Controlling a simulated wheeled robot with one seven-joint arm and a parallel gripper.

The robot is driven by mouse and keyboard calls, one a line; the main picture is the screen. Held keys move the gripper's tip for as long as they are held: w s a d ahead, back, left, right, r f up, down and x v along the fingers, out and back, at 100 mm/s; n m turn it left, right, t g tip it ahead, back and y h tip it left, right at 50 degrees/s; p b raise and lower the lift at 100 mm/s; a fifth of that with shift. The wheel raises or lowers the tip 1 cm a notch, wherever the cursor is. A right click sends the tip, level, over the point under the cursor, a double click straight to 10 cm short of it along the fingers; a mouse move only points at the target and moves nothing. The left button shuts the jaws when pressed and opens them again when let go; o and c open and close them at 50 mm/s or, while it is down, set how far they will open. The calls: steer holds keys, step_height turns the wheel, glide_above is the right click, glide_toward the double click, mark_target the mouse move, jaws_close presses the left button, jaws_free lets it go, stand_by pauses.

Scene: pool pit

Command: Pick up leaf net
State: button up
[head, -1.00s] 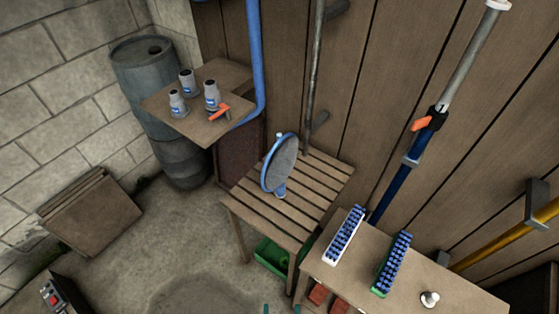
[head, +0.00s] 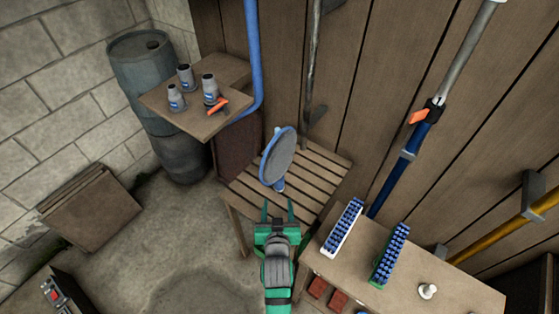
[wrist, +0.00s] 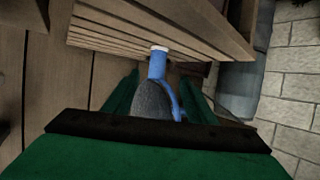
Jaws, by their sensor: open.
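The leaf net (head: 279,157) has a blue oval rim and grey mesh, and stands tilted up on the slatted wooden bench (head: 318,171). My green gripper (head: 277,208) is open and empty in the head view, its two fingers apart at the bench's front edge, just short of the net. In the wrist view, the leaf net (wrist: 157,92) shows between the two green fingers (wrist: 157,97), with its blue handle stub and white end toward the slats. The gripper body hides the lower part of the net there. I see no contact between fingers and net.
A table with two blue-bristled brushes (head: 343,228) (head: 390,256) and a small white knob-like object (head: 427,291) stands close on the right. A shelf with several grey bottles (head: 209,88) is behind left, near a blue pipe (head: 254,60) and a barrel (head: 150,80).

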mark_target(279, 182)
steer(key=shift+w+r, duration=0.15)
steer(key=shift+w, duration=0.35)
steer(key=shift+w+r, duration=0.15)
steer(key=shift+w, duration=0.35)
steer(key=x, duration=0.5)
steer(key=shift+w, duration=0.1)
steer(key=w, duration=0.4)
steer(key=shift+w+d+f, duration=0.1)
steer(key=shift+d+f, duration=0.2)
steer(key=shift+w+f, duration=0.3)
steer(key=shift+w, duration=0.3)
jaws_close()
steer(key=shift+r, duration=0.2)
